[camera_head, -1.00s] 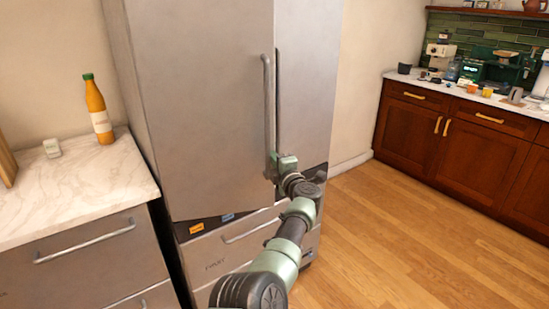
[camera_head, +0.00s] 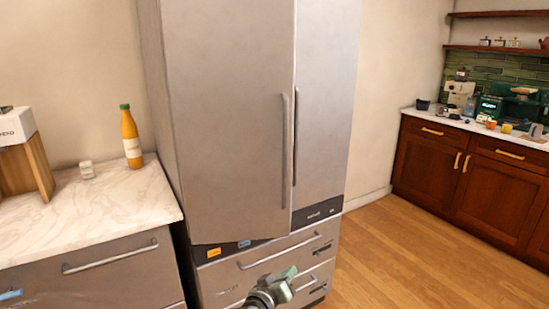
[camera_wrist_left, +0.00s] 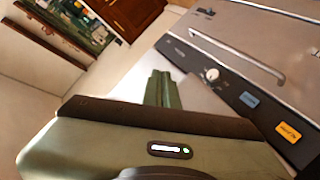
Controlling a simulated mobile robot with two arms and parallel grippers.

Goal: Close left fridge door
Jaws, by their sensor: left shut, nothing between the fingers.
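The left fridge door (camera_head: 225,120) is a tall steel panel with a vertical handle (camera_head: 284,150) near its right edge. Its bottom edge stands forward of the right fridge door (camera_head: 327,100), so it looks slightly ajar. The exact gap is hard to tell. My left gripper (camera_head: 289,273) is shut and empty, below the door and in front of the lower drawers, apart from the door handle. Its green fingers (camera_wrist_left: 161,88) also show together in the left wrist view, beside the fridge's dark label strip (camera_wrist_left: 215,75). My right gripper is not in view.
Lower fridge drawers (camera_head: 275,262) with bar handles sit under the doors. A marble counter (camera_head: 110,205) with an orange bottle (camera_head: 131,138) stands at the left. Wooden floor (camera_head: 400,250) is clear at the right, before the brown cabinets (camera_head: 425,160).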

